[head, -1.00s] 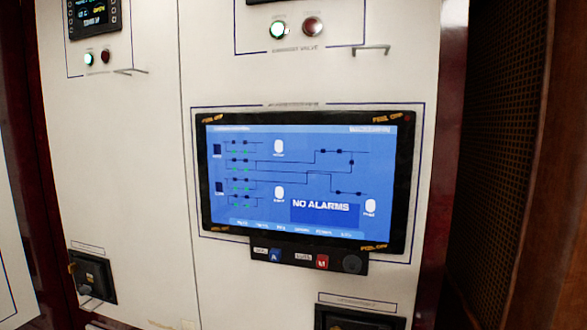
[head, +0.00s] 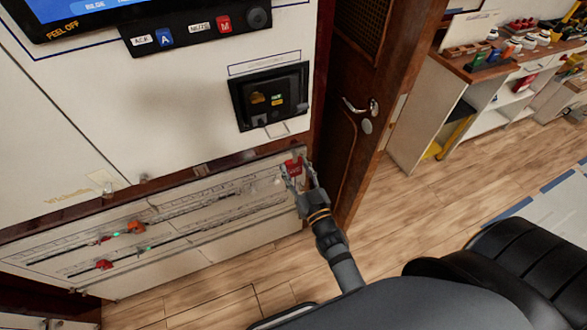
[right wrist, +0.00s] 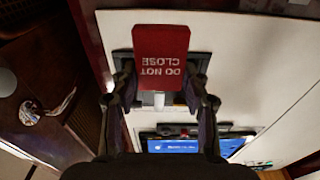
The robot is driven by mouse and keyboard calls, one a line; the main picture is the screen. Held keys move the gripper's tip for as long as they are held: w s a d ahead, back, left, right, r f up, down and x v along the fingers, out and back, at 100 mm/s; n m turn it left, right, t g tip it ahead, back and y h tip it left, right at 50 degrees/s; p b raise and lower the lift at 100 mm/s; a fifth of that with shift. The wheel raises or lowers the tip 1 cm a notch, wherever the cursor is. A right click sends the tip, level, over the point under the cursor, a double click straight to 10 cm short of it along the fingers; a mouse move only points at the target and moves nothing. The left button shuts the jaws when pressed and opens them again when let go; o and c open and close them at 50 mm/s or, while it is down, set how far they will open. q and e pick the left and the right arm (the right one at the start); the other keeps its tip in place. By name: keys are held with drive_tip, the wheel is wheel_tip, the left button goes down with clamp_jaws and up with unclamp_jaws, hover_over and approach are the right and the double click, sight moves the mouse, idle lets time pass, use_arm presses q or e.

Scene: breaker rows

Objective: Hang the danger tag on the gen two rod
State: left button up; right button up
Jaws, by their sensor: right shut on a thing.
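The danger tag (right wrist: 161,52) is a red plate reading "DO NOT CLOSE", seen upside down in the right wrist view. My right gripper (right wrist: 160,85) is shut on it. In the head view the tag (head: 293,167) is small and red between the fingertips of my right gripper (head: 300,176), by the right end of the low white breaker panel (head: 210,235). I cannot make out which rod is gen two; the panel lettering is too small to read. My left gripper is not in view.
The low panel carries red and orange pieces (head: 135,227) at its left. A black breaker unit (head: 270,97) sits above the tag. A wooden door (head: 365,100) stands right of the panel, with a workbench (head: 480,60) beyond. Wooden floor (head: 270,298) lies in front.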

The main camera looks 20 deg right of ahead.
drive_tip(key=shift+w, duration=0.3)
drive_tip(key=shift+w+a, duration=0.15)
drive_tip(key=shift+w, duration=0.25)
drive_tip(key=shift+w+a+b, duration=0.25)
drive_tip(key=shift+w+b, duration=0.15)
drive_tip(key=shift+w, duration=0.8)
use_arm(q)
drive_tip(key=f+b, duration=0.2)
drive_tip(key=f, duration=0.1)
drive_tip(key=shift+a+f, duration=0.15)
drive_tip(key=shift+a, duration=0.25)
use_arm(e)
drive_tip(key=w, duration=0.2)
drive_tip(key=w+f, duration=0.1)
drive_tip(key=w, duration=0.2)
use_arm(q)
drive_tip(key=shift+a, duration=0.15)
